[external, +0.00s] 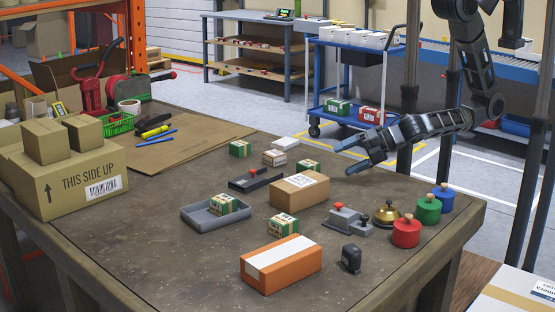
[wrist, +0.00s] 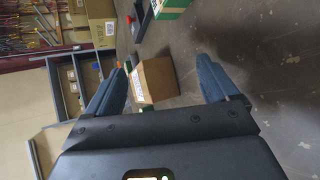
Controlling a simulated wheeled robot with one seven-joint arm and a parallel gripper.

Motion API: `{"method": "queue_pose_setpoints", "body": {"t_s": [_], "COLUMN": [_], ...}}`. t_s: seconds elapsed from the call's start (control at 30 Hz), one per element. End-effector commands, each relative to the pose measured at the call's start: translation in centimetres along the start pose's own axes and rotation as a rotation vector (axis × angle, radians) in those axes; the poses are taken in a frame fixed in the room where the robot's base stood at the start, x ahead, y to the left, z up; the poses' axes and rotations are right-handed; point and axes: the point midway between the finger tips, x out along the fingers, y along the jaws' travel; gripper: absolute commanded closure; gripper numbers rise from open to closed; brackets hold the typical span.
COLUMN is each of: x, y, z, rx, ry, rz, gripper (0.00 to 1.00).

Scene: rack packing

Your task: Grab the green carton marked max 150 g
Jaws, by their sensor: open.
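Several small green-and-white cartons stand on the table: one at the back (external: 240,148), one behind the brown box (external: 308,167), one in the grey tray (external: 223,204) and one nearer the front (external: 283,225). Their print is too small to read, so I cannot tell which is marked max 150 g. My gripper (external: 346,160) is open and empty, above the table's right part, to the right of the cartons. In the wrist view my gripper (wrist: 162,64) has its fingers spread, with a brown box (wrist: 158,80) beyond them. A green object (wrist: 172,8) is partly cut off at the top edge.
The brown box (external: 299,188) lies close to the carton behind it. The grey tray (external: 189,218) has low walls.

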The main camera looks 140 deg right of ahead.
Motion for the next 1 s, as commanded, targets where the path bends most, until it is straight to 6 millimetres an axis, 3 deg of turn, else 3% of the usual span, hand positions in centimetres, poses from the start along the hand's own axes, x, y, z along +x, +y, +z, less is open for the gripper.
{"method": "queue_pose_setpoints", "body": {"t_s": [0.03,0.2,0.5,0.73,1.0], "x": [2.0,5.6,7.7,8.0,9.9], "y": [-0.2,-0.7,-0.5,-0.3,-0.9], "z": [0.1,1.4,1.8,2.3,4.1], "rx": [-0.1,-0.425,-0.837,-0.917,-0.916], "ry": [-0.069,-0.27,-0.483,-0.519,-0.518], "rz": [-0.029,-0.177,-0.481,-0.565,-0.564], "gripper": [0.13,0.13,0.13,0.13,0.13]}}
